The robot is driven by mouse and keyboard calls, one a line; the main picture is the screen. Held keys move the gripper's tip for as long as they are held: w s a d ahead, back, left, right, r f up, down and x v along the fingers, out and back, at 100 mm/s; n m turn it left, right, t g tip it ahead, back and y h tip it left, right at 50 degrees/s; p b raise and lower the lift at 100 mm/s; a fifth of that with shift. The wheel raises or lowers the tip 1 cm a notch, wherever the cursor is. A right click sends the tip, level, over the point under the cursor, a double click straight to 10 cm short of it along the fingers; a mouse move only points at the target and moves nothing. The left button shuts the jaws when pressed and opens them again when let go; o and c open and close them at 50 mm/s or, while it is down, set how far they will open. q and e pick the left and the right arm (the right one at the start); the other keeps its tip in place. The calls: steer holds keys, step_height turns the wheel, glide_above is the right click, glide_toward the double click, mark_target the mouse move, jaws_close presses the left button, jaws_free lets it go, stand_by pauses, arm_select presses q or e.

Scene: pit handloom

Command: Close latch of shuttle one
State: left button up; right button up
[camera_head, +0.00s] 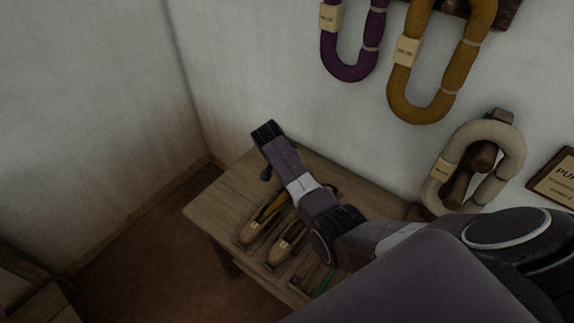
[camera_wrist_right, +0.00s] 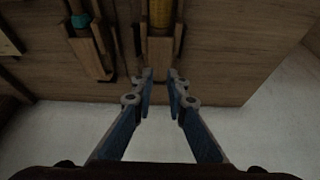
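Wooden shuttles lie side by side on the small table (camera_head: 215,207). The left one, the yellow-thread shuttle (camera_head: 249,234), is partly under my right arm in the head view. Its end also shows in the wrist view (camera_wrist_right: 159,55). I cannot tell which is shuttle one, and no latch is clear. My right gripper (camera_wrist_right: 160,78) has its two blue fingers apart with nothing between them. Its tips appear close to the yellow-thread shuttle's end; I cannot tell whether they touch. In the head view my right arm hides the fingers. My left gripper is not in view.
A second shuttle (camera_head: 279,252) lies beside the first; it has teal thread in the wrist view (camera_wrist_right: 90,45). Green thread (camera_head: 323,284) shows farther right. Purple (camera_head: 351,71), ochre (camera_head: 415,111) and cream (camera_head: 511,150) yarn hanks hang on the wall. The table's left end is clear.

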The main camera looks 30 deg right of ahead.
steer(key=v, duration=0.7)
steer(key=shift+f, duration=0.1)
